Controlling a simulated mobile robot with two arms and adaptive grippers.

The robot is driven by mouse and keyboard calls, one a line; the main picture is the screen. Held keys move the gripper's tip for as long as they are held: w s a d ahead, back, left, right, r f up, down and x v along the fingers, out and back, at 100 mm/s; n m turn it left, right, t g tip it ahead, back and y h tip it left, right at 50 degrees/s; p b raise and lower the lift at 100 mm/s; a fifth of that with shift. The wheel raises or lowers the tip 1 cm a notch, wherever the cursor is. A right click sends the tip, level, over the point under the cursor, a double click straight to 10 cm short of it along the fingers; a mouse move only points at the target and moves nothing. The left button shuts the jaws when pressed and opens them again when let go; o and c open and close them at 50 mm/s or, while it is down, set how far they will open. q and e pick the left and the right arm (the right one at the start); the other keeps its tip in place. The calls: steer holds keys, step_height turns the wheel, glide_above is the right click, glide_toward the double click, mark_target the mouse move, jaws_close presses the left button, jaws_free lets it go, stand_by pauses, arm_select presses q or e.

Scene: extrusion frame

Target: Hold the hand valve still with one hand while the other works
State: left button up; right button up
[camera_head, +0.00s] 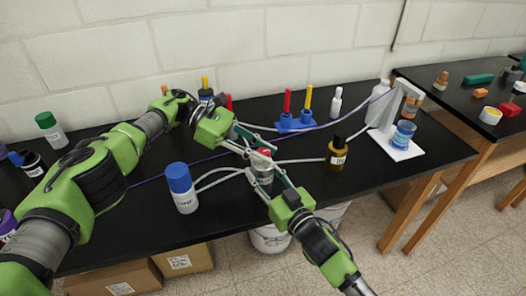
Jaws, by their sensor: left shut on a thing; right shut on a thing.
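The hand valve (264,170), a small grey-green body with a red part on top, is over the middle of the black table, partly hidden by my fingers. My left gripper (256,150) comes from the upper left and is shut at the valve's upper, red part. My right gripper (262,178) comes from the lower right and is shut on the valve's body. The exact finger contact is too small to make out. The valve looks about upright; whether it touches the table I cannot tell.
A blue-capped white bottle (182,190) stands left of the valve, a brown bottle (337,153) right of it. Pale curved tubes lie nearby. Behind are a blue stand (295,124) with red and yellow tools and, at right, a white stand (402,146). The front right tabletop is clear.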

mark_target(263, 151)
arm_select(q)
steer(key=shift+r, duration=0.1)
stand_by(0.3)
steer(key=o, duration=1.1)
step_height(263, 151, up, 10)
steer(key=shift+f, duration=0.1)
